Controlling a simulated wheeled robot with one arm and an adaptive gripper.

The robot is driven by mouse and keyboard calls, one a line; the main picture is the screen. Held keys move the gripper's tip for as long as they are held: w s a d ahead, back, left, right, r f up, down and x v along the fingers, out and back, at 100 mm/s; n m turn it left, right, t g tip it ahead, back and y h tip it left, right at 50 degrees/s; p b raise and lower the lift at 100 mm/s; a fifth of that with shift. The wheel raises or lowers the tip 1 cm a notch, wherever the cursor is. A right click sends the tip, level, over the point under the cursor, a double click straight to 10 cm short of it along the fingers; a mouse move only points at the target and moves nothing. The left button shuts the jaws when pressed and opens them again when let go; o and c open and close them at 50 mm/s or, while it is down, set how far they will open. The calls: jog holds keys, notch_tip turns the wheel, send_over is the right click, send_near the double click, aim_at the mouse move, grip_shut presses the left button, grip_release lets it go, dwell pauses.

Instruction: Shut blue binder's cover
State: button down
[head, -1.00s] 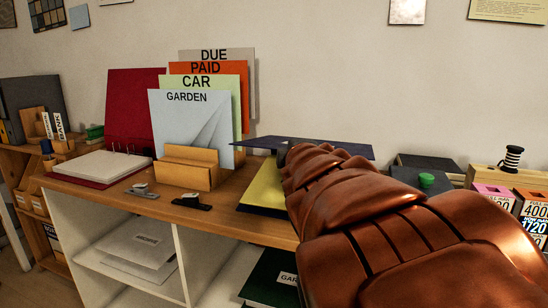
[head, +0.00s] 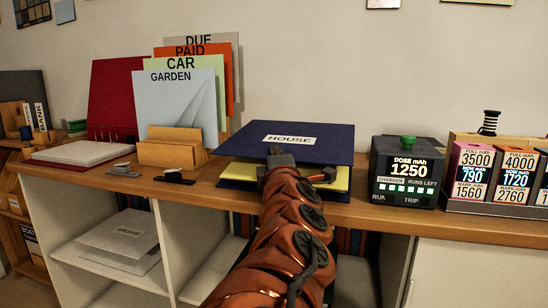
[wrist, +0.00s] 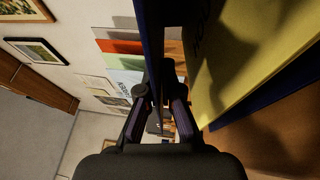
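The blue binder (head: 348,142) lies on the shelf top in the head view. Its dark blue cover, labelled HOUSE, is tilted over yellow contents (head: 240,172), leaving a gap at the front. The wrist view shows the cover edge-on (wrist: 150,35), with the yellow sheet (wrist: 225,60) to its right. My gripper (head: 297,170) is at the cover's front edge.
An open red binder (head: 110,95) and a wooden file holder (head: 170,150) with upright folders stand left. A stapler-like black item (head: 174,177) lies in front. A dark charger box (head: 405,170) and battery packs (head: 472,175) stand right.

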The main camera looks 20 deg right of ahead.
jog(key=shift+a+f+b, duration=0.2)
jog(key=shift+f+b, duration=0.5)
jog(key=shift+f, duration=0.1)
jog(key=shift+r, duration=0.1)
jog(key=c, duration=1.7)
grip_release()
jog(key=o, duration=0.5)
jog(key=shift+s, duration=0.1)
jog(key=shift+r, duration=4.95)
jog(key=shift+s, duration=0.2)
